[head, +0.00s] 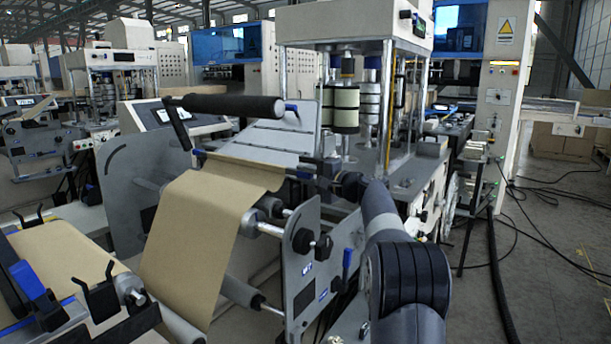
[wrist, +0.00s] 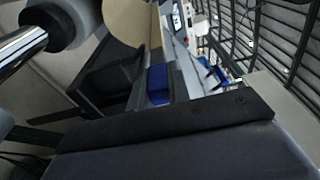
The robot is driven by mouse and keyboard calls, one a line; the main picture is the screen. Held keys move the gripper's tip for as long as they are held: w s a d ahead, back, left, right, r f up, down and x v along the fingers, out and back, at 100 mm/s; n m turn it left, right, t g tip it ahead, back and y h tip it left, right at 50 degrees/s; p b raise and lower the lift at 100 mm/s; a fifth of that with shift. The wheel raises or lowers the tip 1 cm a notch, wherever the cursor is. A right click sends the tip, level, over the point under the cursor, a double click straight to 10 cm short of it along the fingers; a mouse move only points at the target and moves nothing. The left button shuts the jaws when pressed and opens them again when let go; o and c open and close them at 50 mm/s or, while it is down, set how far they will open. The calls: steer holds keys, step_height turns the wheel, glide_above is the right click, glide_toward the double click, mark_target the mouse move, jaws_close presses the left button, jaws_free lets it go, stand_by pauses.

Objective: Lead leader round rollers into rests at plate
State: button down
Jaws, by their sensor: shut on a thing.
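The leader (head: 205,225) is a wide brown kraft web with a dark bar across its upper end and blue pieces near the bar's ends. My gripper (head: 328,182) is shut on the bar's right end, small and partly hidden by my arm. The grey sloping plate (head: 272,137) is just behind the bar. I cannot tell whether the bar touches its rests. A metal roller (head: 268,226) and a lower roller (head: 240,291) are right of the web. In the wrist view, a blue piece (wrist: 158,85) and brown web (wrist: 125,20) show beyond my gripper.
A black roller (head: 225,105) spans above the web. A grey side panel (head: 305,265) with knobs and a blue lever stands close left of my arm. Black hooks (head: 100,288) stand at the lower-left unwind. Cables lie on the open floor (head: 550,250) at right.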

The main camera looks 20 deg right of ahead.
steer(key=shift+f+b, duration=1.2)
steer(key=shift+f, duration=0.25)
steer(key=shift+f+b, duration=0.3)
steer(key=shift+f, duration=0.25)
steer(key=c, duration=1.3)
jaws_free()
steer(key=shift+r, duration=0.15)
steer(key=shift+o, duration=0.2)
steer(key=shift+s, duration=0.1)
steer(key=b+v, duration=0.1)
steer(key=v, duration=0.9)
steer(key=shift+s+d, duration=0.25)
steer(key=shift+s, duration=0.05)
